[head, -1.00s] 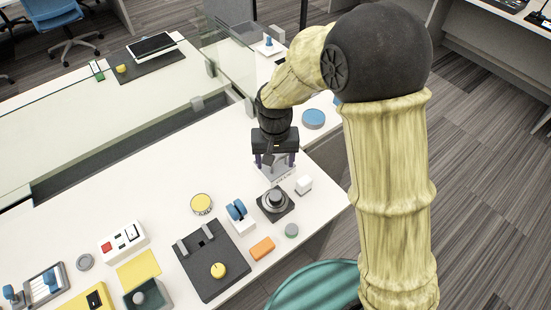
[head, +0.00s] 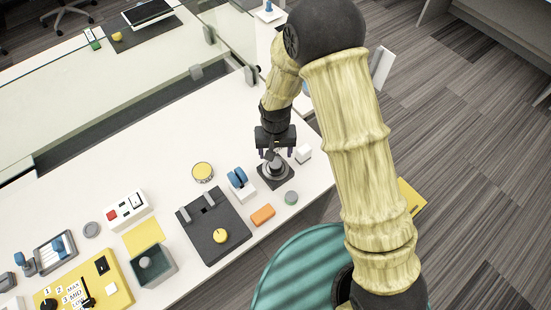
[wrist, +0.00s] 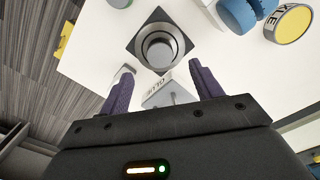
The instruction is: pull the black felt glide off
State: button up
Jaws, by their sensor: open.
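I cannot make out a black felt glide for certain; part of the stand is hidden by my gripper. My gripper (head: 276,152) is open, with dark purple fingers pointing down at the table; it also shows in the wrist view (wrist: 158,88). Its fingers are apart on either side of the stand, and I see no grip on it.
A grey round knob on a black square base (head: 276,171) stands just in front of my gripper. A white cube (head: 303,153) is close at the right. Table (head: 130,170) space behind left is clear.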

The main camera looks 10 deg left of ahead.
aim_at(276, 163)
notch_tip(276, 163, down, 6)
jog(key=shift+r+p, duration=0.15)
jog(key=shift+p, duration=0.15)
jog(key=shift+c, duration=0.5)
jog(key=shift+r, duration=0.1)
jog(key=c, duration=1)
